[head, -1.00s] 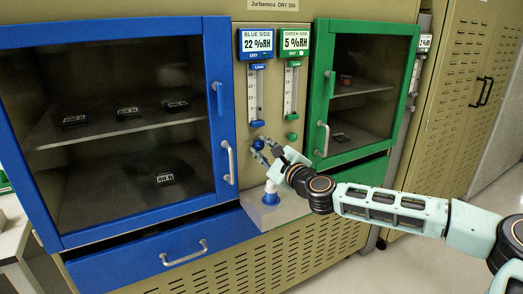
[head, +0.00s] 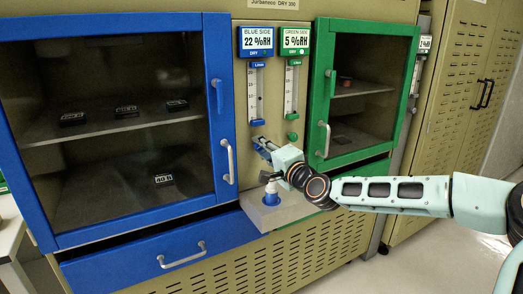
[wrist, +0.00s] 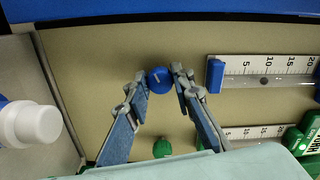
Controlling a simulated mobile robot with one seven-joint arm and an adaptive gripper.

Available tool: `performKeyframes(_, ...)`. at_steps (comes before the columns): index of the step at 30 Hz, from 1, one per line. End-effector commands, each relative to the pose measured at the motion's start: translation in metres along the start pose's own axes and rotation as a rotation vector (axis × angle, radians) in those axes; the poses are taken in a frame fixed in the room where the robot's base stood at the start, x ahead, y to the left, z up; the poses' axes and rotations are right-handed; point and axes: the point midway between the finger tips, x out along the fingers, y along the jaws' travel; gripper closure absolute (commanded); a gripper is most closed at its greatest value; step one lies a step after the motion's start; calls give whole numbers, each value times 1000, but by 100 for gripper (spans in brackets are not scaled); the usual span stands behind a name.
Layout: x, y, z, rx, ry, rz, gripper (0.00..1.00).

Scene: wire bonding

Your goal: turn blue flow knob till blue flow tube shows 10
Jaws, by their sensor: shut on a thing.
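The blue flow knob (wrist: 159,80) is a small round blue knob with a pale pointer mark, on the tan panel between the two doors. My gripper (wrist: 160,76) has one finger on each side of it and is shut on it; in the head view my gripper (head: 262,145) hides most of the knob. The blue flow tube (head: 256,92) stands above the knob. In the wrist view its scale (wrist: 285,66) lies sideways, with a dark float near the 10 mark, perhaps slightly under it.
The green flow tube (head: 291,92) and green knob (wrist: 162,148) are close beside on the right. A blue-framed door (head: 224,120) and a green-framed door (head: 325,100) flank the panel.

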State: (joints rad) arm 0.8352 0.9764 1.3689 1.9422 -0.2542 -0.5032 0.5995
Motion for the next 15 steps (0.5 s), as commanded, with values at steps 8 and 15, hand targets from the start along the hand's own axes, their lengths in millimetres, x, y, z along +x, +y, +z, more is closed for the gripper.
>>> performKeyframes(8, 0, 1, 0, -207, 0, 0, 100)
performKeyframes(15, 0, 1, 0, -309, -1, 0, 100)
